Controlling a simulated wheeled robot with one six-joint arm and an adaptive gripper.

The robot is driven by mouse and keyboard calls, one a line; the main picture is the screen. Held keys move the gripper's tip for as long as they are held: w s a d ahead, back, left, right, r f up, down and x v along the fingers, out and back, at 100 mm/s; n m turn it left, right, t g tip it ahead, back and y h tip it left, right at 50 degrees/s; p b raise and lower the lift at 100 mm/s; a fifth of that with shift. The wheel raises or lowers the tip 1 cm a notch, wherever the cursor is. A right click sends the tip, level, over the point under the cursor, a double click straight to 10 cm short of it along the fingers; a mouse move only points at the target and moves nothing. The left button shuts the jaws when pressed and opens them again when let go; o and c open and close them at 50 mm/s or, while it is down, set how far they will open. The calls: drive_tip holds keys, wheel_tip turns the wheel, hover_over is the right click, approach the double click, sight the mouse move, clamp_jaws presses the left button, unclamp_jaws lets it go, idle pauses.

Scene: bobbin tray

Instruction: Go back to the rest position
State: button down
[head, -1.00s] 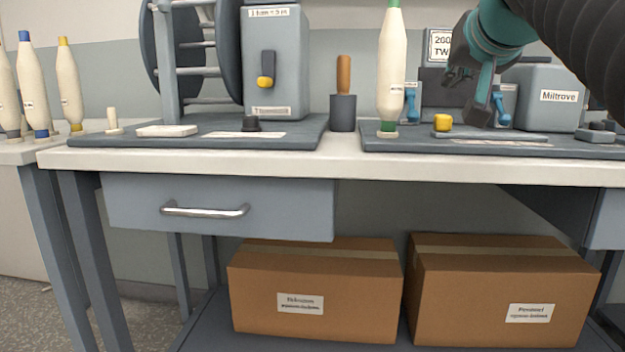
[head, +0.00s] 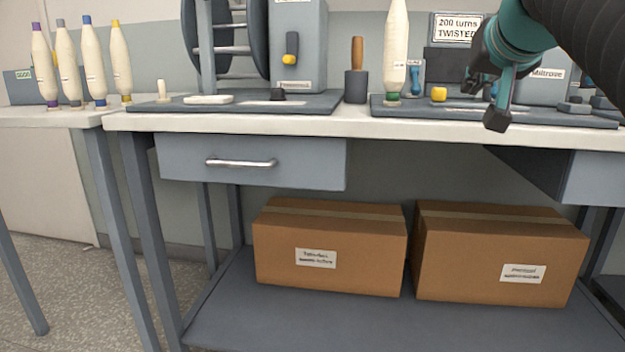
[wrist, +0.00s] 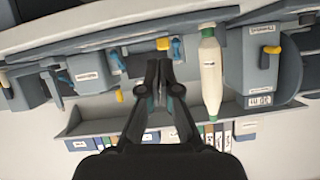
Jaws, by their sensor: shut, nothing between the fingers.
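My gripper (head: 484,103) is at the upper right of the head view, in front of the bench and near the height of its top. In the wrist view my gripper (wrist: 158,66) has its two fingers together with nothing between them. A white bobbin with a green base (head: 396,50) stands upright on the right-hand dark base plate, left of my gripper. The same bobbin (wrist: 210,75) shows right of the fingers in the wrist view, apart from them.
The bench top (head: 350,122) has its front edge below my gripper. A yellow knob (head: 439,94) is left of the fingers. Several bobbins (head: 88,65) stand on the left table. Two cardboard boxes (head: 330,275) lie on the lower shelf (head: 300,320). The floor at front left is clear.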

drive_tip(key=s+a+f+g+p, duration=0.1)
drive_tip(key=s+f+g+p, duration=0.15)
drive_tip(key=f, duration=0.75)
drive_tip(key=s+a+f+g+p, duration=0.15)
drive_tip(key=s+f, duration=0.25)
drive_tip(key=f, duration=0.6)
drive_tip(key=s+a+f+n+g+y+p, duration=0.1)
drive_tip(key=s+a+f+p, duration=0.2)
drive_tip(key=s+f, duration=0.2)
drive_tip(key=s+a+f+n+g+p, duration=0.2)
drive_tip(key=s+f, duration=0.3)
drive_tip(key=s, duration=0.3)
drive_tip(key=shift+s+a+f+y+p, duration=0.2)
drive_tip(key=shift+s+a+y+p, duration=0.15)
drive_tip(key=shift+a+y+p, duration=0.1)
